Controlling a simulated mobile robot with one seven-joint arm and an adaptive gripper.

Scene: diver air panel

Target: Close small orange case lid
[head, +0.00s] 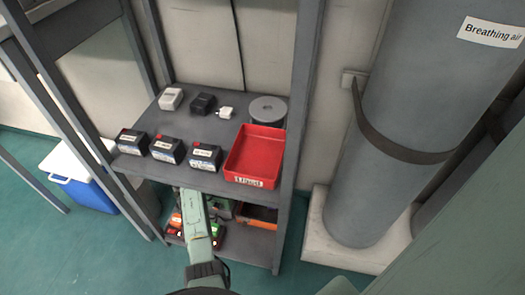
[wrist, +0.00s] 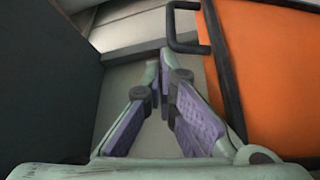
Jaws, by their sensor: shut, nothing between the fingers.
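The small orange case (head: 258,222) sits at the right of the lower shelf in the head view, partly covered by the shelf above. In the wrist view its orange surface (wrist: 275,75) fills the right side, with a dark edge strip and a black handle-like loop (wrist: 172,28) at its left. I cannot tell how far the lid stands open. My gripper (wrist: 162,68) is shut and empty, its fingertips just left of the orange surface and below the loop; contact is unclear. In the head view, my arm reaches to the lower shelf and the fingers are hidden.
A dark panel (wrist: 45,85) closes off the left of the wrist view. The upper shelf (head: 215,182) overhangs the case and carries a red tray (head: 256,152) and several batteries. Green and red items (head: 177,222) lie left on the lower shelf. A rack post (head: 290,190) stands right.

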